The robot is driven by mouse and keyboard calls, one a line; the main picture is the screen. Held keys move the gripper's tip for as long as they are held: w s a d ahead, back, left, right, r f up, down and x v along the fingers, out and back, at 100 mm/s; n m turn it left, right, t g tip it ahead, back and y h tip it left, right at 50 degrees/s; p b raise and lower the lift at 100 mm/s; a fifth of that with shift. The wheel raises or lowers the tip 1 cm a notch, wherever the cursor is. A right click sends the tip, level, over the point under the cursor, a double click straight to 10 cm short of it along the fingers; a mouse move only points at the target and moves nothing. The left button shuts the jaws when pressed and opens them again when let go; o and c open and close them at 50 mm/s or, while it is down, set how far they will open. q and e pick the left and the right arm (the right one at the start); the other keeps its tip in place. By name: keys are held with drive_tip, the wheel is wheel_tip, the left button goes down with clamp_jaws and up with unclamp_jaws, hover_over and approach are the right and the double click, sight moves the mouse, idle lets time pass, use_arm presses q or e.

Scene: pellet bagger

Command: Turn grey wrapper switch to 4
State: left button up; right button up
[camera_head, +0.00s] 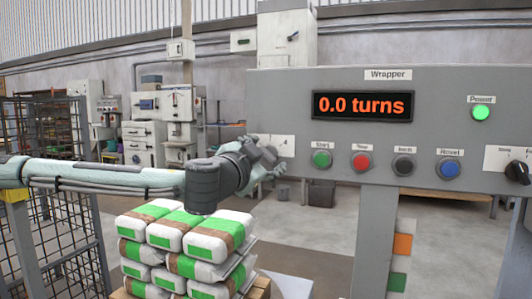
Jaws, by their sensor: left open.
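The wrapper panel (430,100) is a grey board with a "Wrapper" label and a display (362,105) reading "0.0 turns" in orange. At its left end is a white switch plate (287,141). My left gripper (272,160) is open in front of this plate and hides most of it, including any knob there. I cannot tell whether the fingers touch a knob. A black rotary knob (517,172) sits on another white plate at the panel's right end. My right gripper is not in view.
Green, red, black and blue buttons (322,159) line the panel's lower edge, with a lit green Power lamp (481,112) above. White-and-green bags (205,240) are stacked below my left arm. A mesh fence (65,240) stands at left.

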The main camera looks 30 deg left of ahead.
use_arm(q)
drive_tip(key=shift+w+a, duration=0.1)
drive_tip(key=shift+w, duration=0.3)
drive_tip(key=shift+c, duration=0.6)
drive_tip(key=c, duration=1)
drive_tip(key=shift+c, duration=0.2)
